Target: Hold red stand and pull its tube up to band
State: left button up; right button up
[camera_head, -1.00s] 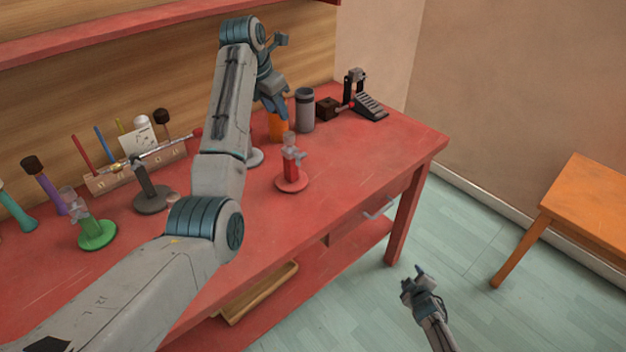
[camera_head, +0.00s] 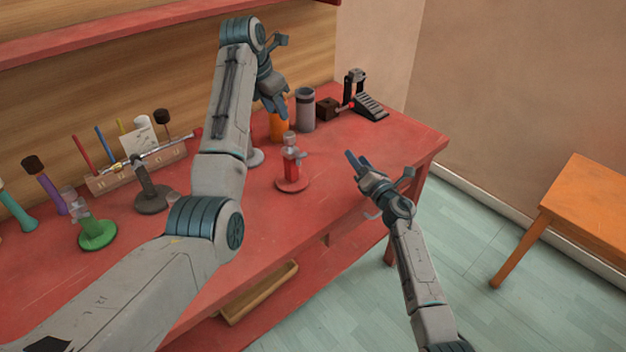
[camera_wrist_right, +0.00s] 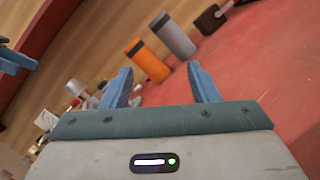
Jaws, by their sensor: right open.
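The red stand (camera_head: 292,184) stands upright on the red bench, a round base with a short post. A pale, see-through tube (camera_head: 290,143) sits at its upper part; I cannot make out a band. My right gripper (camera_head: 357,160) is open and empty, right of the stand and apart from it. Its two blue fingers also show in the right wrist view (camera_wrist_right: 160,82), where I cannot pick out the red stand. My left gripper (camera_head: 277,110) hangs above and behind the stand, near the orange cylinder; its jaw opening is unclear.
The orange cylinder (camera_head: 277,127) and a grey cylinder (camera_head: 305,110) stand behind the red stand. A black pedal (camera_head: 370,108) is at the back right. A green stand (camera_head: 97,234) and a dark stand (camera_head: 152,197) are left. Bench right of the red stand is clear.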

aim_at(293, 166)
jog(key=s+a+n+g+y, duration=0.1)
jog(key=a+n, duration=0.2)
jog(key=a, duration=0.1)
jog(key=s+a+f+n+g+y, duration=0.1)
jog(key=s+a+n+g+y, duration=0.1)
jog(key=a+n, duration=0.2)
jog(key=s+a+n+g+y, duration=0.1)
jog(key=a+n, duration=0.3)
jog(key=a, duration=0.1)
jog(key=shift+s+a+f+g+y, duration=0.2)
jog(key=shift+f+g+y, duration=0.1)
jog(key=shift+f, duration=0.1)
jog(key=shift+n, duration=0.3)
jog(key=x, duration=1)
jog(key=shift+w+a+f, duration=0.1)
jog(key=shift+w+a, duration=0.1)
jog(key=shift+w, duration=0.1)
grip_shut()
